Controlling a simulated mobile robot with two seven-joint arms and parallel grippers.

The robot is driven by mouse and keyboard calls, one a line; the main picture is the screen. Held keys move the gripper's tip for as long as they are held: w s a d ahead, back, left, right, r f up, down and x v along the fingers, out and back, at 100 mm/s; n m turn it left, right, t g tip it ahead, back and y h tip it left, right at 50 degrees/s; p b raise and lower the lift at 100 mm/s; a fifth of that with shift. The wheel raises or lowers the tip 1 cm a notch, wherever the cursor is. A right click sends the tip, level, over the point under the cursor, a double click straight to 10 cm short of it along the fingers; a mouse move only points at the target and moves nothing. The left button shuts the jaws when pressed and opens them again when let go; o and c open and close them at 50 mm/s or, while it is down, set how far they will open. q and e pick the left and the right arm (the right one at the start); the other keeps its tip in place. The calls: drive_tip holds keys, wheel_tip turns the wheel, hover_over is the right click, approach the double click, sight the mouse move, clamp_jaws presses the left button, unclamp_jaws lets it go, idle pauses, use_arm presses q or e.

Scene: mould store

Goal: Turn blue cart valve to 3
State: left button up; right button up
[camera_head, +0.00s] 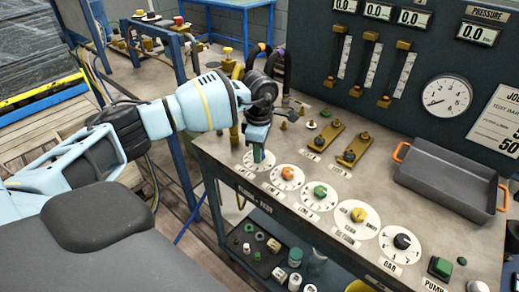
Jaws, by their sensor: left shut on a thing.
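A row of round white dials with knobs runs along the front of the cart top (235,150). My left gripper (259,150) points down over the leftmost dial (249,165) and is shut on its knob. The knob is mostly hidden by the fingers, so its colour and the number it points to cannot be read. To the right are dials with an orange knob (288,173), a green knob (320,191), a yellow knob (358,214) and a black knob (402,241). My right gripper is not in view.
A dark panel with sliders, a round gauge (446,97) and digital displays stands behind the cart top. A grey tray (452,185) with orange handles sits at right. Brass levers (353,150) stand behind the dials. A green pump button (440,267) is at front right.

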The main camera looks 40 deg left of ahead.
use_arm(q)
drive_tip(key=o, duration=1)
drive_tip(key=shift+c, duration=0.2)
drive_tip(key=shift+r, duration=3.9)
